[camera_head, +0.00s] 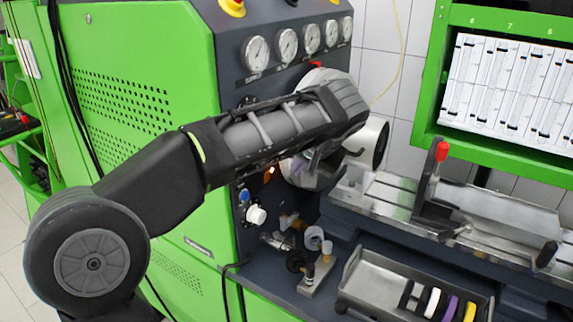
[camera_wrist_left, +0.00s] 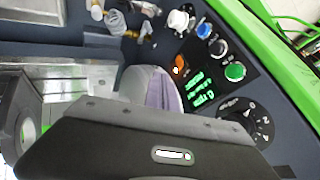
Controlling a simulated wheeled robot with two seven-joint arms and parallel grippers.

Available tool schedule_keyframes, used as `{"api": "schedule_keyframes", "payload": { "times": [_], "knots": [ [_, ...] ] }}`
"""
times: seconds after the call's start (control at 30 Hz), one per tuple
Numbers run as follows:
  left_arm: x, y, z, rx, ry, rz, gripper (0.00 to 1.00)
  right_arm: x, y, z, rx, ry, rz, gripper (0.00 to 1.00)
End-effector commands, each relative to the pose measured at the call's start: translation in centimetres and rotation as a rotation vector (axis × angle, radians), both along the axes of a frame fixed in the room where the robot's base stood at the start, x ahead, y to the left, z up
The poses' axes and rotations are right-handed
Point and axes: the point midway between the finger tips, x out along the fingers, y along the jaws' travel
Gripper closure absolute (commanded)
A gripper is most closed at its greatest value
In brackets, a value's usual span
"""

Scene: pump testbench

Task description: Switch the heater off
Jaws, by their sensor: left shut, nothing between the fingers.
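The green-and-dark testbench has a small control panel. The wrist view shows it best, with an orange lit switch (camera_wrist_left: 180,65) beside a green lit display (camera_wrist_left: 201,88). A green button (camera_wrist_left: 235,72), a blue button (camera_wrist_left: 204,30), a white knob (camera_wrist_left: 179,20) and a black dial (camera_wrist_left: 258,124) are near it. No label naming the heater is readable. Contact cannot be told.
Round gauges (camera_head: 287,44) line the top of the bench. A metal tray (camera_head: 375,285) with coloured rings and a small valve fixture (camera_head: 318,270) stand below right. A clamp with a red-topped lever (camera_head: 441,152) sits on the rail. A green-framed rack (camera_head: 430,100) is at right.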

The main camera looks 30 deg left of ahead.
Motion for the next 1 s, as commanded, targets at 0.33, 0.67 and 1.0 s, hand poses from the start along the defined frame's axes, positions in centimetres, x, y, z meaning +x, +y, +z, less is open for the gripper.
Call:
{"api": "schedule_keyframes", "payload": {
  "times": [0.33,0.67,1.0],
  "knots": [
    [0.0,0.0,-0.1,-0.001,0.000,0.000,1.00,-0.1,0.0,0.0,0.000,0.001,0.000,1.00],
    [1.0,1.4,-2.1,-0.001,0.004,0.001,1.00,0.0,0.0,0.4,0.000,0.001,0.000,1.00],
    [3.6,4.8,-7.2,0.000,0.006,0.002,1.00,-0.1,0.0,1.6,-0.001,0.002,0.001,1.00]
  ]
}}
